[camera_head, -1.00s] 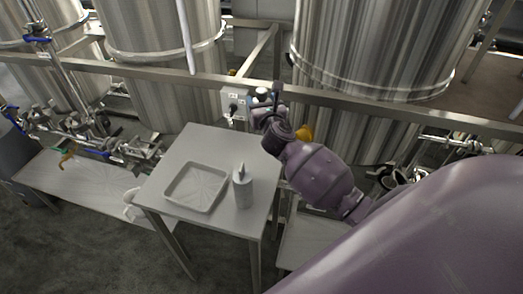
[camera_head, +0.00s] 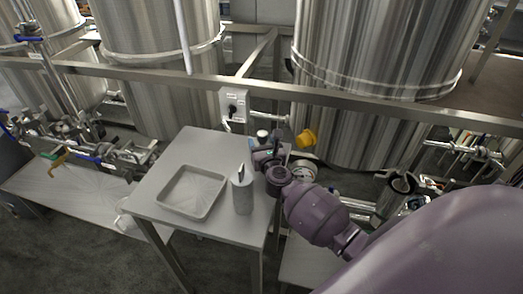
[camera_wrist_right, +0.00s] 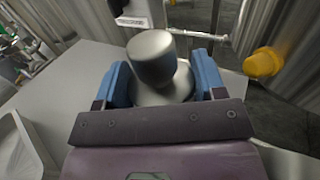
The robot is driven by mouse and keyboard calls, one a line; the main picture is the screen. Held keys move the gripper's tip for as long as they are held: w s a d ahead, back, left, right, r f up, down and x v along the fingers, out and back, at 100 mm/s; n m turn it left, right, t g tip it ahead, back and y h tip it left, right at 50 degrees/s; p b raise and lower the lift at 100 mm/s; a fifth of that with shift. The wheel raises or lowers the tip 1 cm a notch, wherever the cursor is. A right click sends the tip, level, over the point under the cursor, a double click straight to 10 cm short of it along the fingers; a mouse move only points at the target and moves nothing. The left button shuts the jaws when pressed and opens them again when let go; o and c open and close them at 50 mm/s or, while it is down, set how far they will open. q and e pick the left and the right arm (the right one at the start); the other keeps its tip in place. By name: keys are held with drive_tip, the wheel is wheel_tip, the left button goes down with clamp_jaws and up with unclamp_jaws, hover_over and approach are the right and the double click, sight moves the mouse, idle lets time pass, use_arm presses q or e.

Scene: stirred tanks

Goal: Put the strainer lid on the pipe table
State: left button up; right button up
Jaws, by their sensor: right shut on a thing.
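My right gripper (camera_head: 264,150) is over the back right corner of a grey table (camera_head: 215,147). In the right wrist view, its two blue fingers (camera_wrist_right: 165,85) are shut on a grey, round, flanged thing with a thick knob (camera_wrist_right: 152,58), which looks like the strainer lid. In the head view the lid is small and mostly hidden by the gripper; its top (camera_head: 262,134) shows above the fingers. The wrist view shows table surface below and left of it; I cannot tell whether the lid touches it. My left gripper is not in view.
A shallow tray (camera_head: 160,200) and an upright grey canister (camera_head: 242,196) stand on the table. A rail (camera_head: 340,100) and large steel tanks are behind. A yellow part (camera_head: 305,139) is right of the gripper. Pipes and valves stand on a low platform (camera_head: 75,193) at left.

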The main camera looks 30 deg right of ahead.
drive_tip(key=shift+f, duration=0.8)
drive_tip(key=shift+f, duration=0.1)
drive_tip(key=shift+f+b, duration=0.15)
drive_tip(key=shift+b, duration=0.2)
drive_tip(key=o, duration=1.2)
drive_tip(key=shift+c, duration=0.2)
drive_tip(key=shift+r, duration=0.25)
drive_tip(key=v, duration=1.2)
drive_tip(key=shift+f+p, duration=0.1)
drive_tip(key=shift+p, duration=0.25)
drive_tip(key=shift+a, duration=0.1)
